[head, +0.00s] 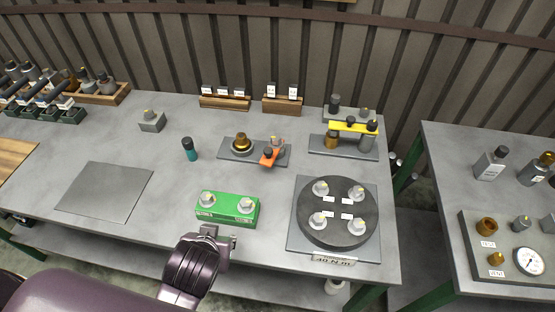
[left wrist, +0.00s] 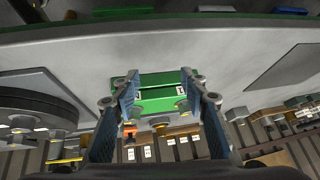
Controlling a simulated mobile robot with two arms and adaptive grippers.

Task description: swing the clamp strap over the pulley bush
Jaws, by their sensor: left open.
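An orange strap (head: 269,157), apparently the clamp strap, sits at the right of a small grey base plate (head: 227,152). It points toward the front, beside a grey post (head: 277,142). A brass-coloured stepped bush (head: 240,144), apparently the pulley bush, stands at the left of that plate, uncovered by the strap. Orange also shows small in the left wrist view. My left gripper (head: 219,236) is at the front table edge, near the green block and well short of the strap. In the left wrist view its fingers (left wrist: 160,98) are apart with nothing gripped. My right gripper is not seen.
The green block (head: 228,213) with two grey knobs stands between my left gripper and the strap. A round dark turntable (head: 337,222) is to the right. A teal-black cylinder (head: 189,149) stands left of the base plate. A yellow-strapped fixture (head: 353,127) is behind right.

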